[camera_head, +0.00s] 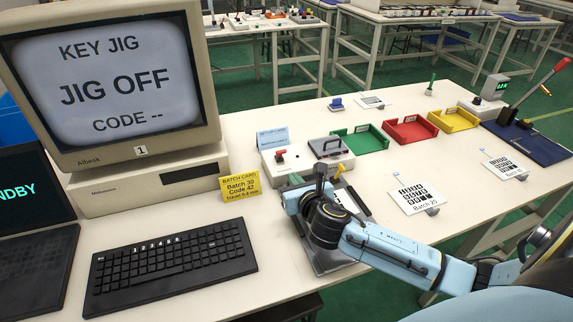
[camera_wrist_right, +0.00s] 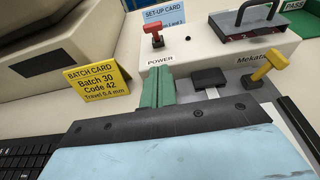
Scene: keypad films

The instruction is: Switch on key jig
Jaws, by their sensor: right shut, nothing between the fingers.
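The key jig (camera_head: 312,166) is a white box on the table, with a red POWER switch (camera_head: 280,155) at its left and a grey handled lid (camera_head: 328,147) at its right. In the wrist view the red switch (camera_wrist_right: 153,32) stands upright above the word POWER. My right gripper (camera_head: 295,180) is shut and empty at the jig's front. Its green fingers (camera_wrist_right: 157,87) are in front of the POWER label, apart from the switch as far as I can tell. The monitor (camera_head: 110,80) reads KEY JIG, JIG OFF, CODE --. My left gripper is out of view.
A yellow batch card (camera_head: 240,186) stands left of the jig; a yellow knob (camera_wrist_right: 270,66) is at its right. A black keyboard (camera_head: 170,268) lies in front of the monitor. Green (camera_head: 360,140), red (camera_head: 410,131) and yellow (camera_head: 453,120) trays lie behind. Table between keyboard and jig is clear.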

